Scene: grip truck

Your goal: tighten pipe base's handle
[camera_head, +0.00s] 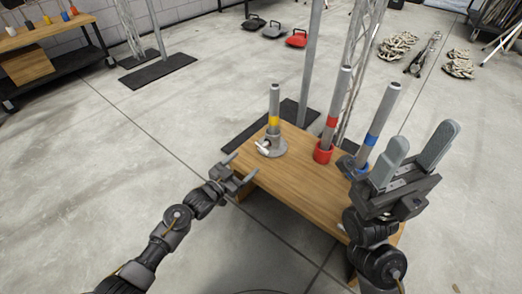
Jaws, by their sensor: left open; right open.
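A grey pipe base (273,149) stands on the wooden table's far left part, with a grey pipe (275,101) with a yellow band upright in it. A light-coloured handle (263,146) sits on the base's left side. My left gripper (240,168) is open and empty at the table's left edge, in front of the grey base and apart from it. My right gripper (421,150) is open and empty, raised over the table's right side, close to the camera.
The wooden table (300,181) also holds a red base (322,154) with a red-banded pipe and a blue base (349,165) with a blue-banded pipe. A truss (357,60) and a pole (311,60) stand behind. The table's front middle is clear.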

